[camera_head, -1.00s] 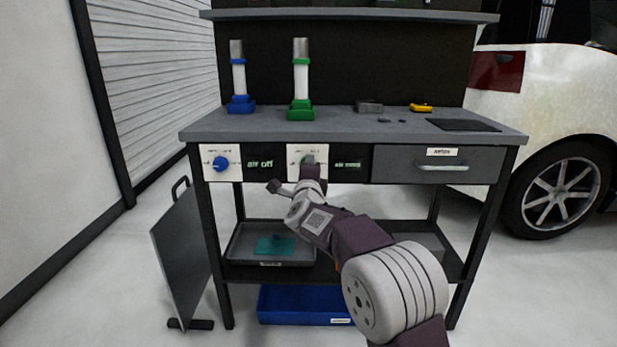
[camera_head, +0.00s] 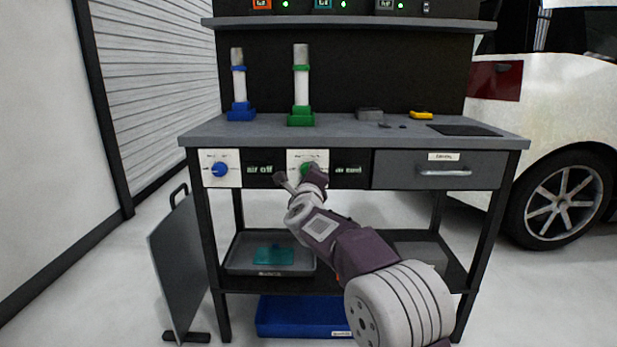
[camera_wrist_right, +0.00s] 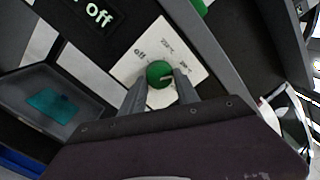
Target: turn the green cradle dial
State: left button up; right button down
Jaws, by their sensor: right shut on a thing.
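The green cradle dial (camera_wrist_right: 159,74) sits on a white plate (camera_wrist_right: 140,55) on the front of the workbench. In the head view the dial (camera_head: 308,170) is partly hidden by my right gripper (camera_head: 312,174). In the right wrist view my right gripper (camera_wrist_right: 161,84) has one finger on each side of the dial and is shut on it. A pale pointer mark shows on the dial, and "off" is printed at the plate's left. The green cradle (camera_head: 301,118) stands on the bench holding a white and silver cylinder. My left gripper is not in view.
A blue dial (camera_head: 220,169) is on the left panel, beside a lit "air off" display (camera_head: 259,170). A drawer (camera_head: 440,170) is at the right. A grey tray (camera_head: 240,268) and blue bin (camera_head: 290,316) are below. A dark panel (camera_head: 182,265) stands at the left.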

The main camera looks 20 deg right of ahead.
jog(key=c, duration=0.9)
grip_release()
jog(key=shift+d, duration=0.1)
jog(key=p+v, duration=0.1)
jog(key=v, duration=0.8)
